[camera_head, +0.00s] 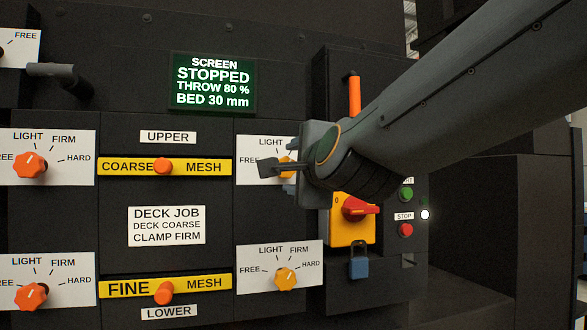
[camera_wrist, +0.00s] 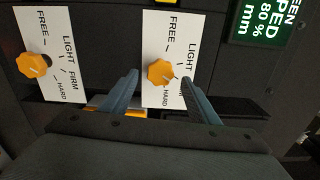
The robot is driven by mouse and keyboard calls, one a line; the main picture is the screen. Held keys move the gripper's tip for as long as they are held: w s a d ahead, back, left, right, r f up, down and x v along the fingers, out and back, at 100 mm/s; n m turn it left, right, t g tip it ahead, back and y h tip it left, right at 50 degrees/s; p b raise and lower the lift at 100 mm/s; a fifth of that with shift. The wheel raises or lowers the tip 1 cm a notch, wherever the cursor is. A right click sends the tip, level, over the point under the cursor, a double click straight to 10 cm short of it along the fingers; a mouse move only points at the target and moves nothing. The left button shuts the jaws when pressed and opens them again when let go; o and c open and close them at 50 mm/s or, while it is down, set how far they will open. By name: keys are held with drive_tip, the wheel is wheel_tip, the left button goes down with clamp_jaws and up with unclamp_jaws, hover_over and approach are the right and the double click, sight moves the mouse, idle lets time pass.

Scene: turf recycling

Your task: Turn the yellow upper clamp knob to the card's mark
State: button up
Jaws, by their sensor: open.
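The yellow upper clamp knob (camera_wrist: 161,73) sits on a white dial plate with FREE, LIGHT, FIRM and HARD marks. In the wrist view its small pale pointer line slants toward the FIRM–HARD side; the exact mark is hard to tell. My gripper (camera_wrist: 160,80) is open, one finger on each side of the knob in that view, with no clear contact. The job card (camera_head: 166,226) reads DECK COARSE, CLAMP FIRM.
The lower yellow knob (camera_head: 286,279) is directly below. Orange knobs (camera_head: 31,165) and orange mesh pegs (camera_head: 163,167) lie to the left. A red switch (camera_head: 360,207) with a blue padlock (camera_head: 359,266) and start/stop buttons (camera_head: 406,230) are close to the right, below my arm.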

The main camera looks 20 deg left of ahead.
drive_tip(key=p+v, duration=0.2)
drive_tip(key=v, duration=0.1)
drive_tip(key=shift+s+d, duration=0.1)
drive_tip(key=shift+s, duration=0.15)
drive_tip(key=s+d+f+n+g+h, duration=0.1)
drive_tip(key=d+f+n+g+h, duration=0.15)
drive_tip(key=d+f, duration=0.45)
drive_tip(key=d+f+n+g+h, duration=0.1)
drive_tip(key=d+f+n+g, duration=0.15)
drive_tip(key=f, duration=0.85)
drive_tip(key=s+d+f+n+g+h, duration=0.1)
drive_tip(key=d+f+n+g+h, duration=0.15)
drive_tip(key=d+f, duration=0.45)
drive_tip(key=s+d+f+n+g+h, duration=0.3)
drive_tip(key=s+d+f+n+g, duration=0.35)
drive_tip(key=s+d+f, duration=0.7)
drive_tip(key=s+d+r+m+g+p, duration=0.1)
drive_tip(key=s+d+r+p, duration=0.2)
drive_tip(key=p, duration=0.9)
drive_tip(key=shift+d+r+h, duration=0.25)
drive_tip(key=shift+r+h, duration=0.05)
drive_tip(key=shift+r, duration=0.55)
